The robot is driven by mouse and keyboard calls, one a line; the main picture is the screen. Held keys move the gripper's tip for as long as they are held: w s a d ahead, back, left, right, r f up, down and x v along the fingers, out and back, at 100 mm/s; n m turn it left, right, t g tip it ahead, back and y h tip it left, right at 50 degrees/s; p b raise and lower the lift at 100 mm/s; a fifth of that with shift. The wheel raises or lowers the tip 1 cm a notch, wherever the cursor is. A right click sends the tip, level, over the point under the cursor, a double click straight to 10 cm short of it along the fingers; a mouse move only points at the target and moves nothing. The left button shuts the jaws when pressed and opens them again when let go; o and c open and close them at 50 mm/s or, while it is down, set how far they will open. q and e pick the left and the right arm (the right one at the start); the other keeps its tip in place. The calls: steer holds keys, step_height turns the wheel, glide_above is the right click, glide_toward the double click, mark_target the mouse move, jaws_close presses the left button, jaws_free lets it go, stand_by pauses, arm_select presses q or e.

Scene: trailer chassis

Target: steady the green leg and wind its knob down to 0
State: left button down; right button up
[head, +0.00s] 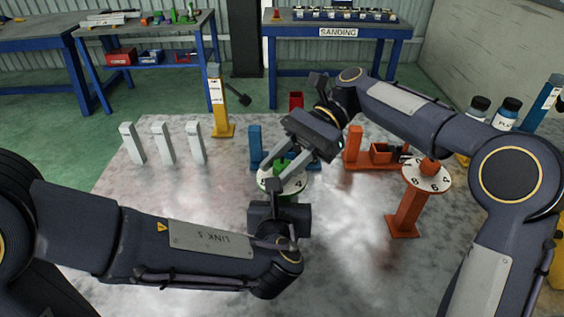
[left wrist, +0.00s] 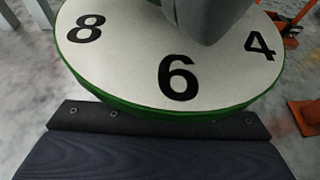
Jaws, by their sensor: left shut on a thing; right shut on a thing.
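The green leg stands mid-table in the head view, topped by a white dial (head: 298,184) with a green knob (head: 283,164). My right gripper (head: 279,168) reaches down from the upper right and is shut on the green knob. My left gripper (head: 283,192) is just below the dial, shut on the green leg, whose post is mostly hidden. In the left wrist view, the dial (left wrist: 130,65) fills the top, with 8, 6 and 4 visible and a green rim. A grey right finger (left wrist: 212,18) covers its middle. The dial's pointer is not visible.
An orange leg (head: 408,212) with a numbered dial stands at the right. Several white posts (head: 163,143) stand at the left, a yellow post (head: 217,105) behind them. Blue (head: 255,147) and orange (head: 352,146) uprights flank the right gripper. The front middle of the table is bare.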

arm_select(q)
steer(key=shift+f, duration=0.15)
arm_select(e)
steer(key=o, duration=1)
steer(key=shift+r, duration=0.1)
steer(key=shift+c, duration=0.2)
steer(key=v, duration=0.7)
steer(key=shift+d, duration=0.15)
steer(key=shift+w+r, duration=0.1)
arm_select(q)
steer(key=c, duration=0.8)
jaws_free()
steer(key=shift+o, duration=0.2)
steer(key=p+v, duration=0.2)
steer(key=v, duration=0.6)
steer(key=shift+p, duration=0.4)
arm_select(e)
step_height(320, 180, up, 3)
steer(key=shift+f, duration=0.15)
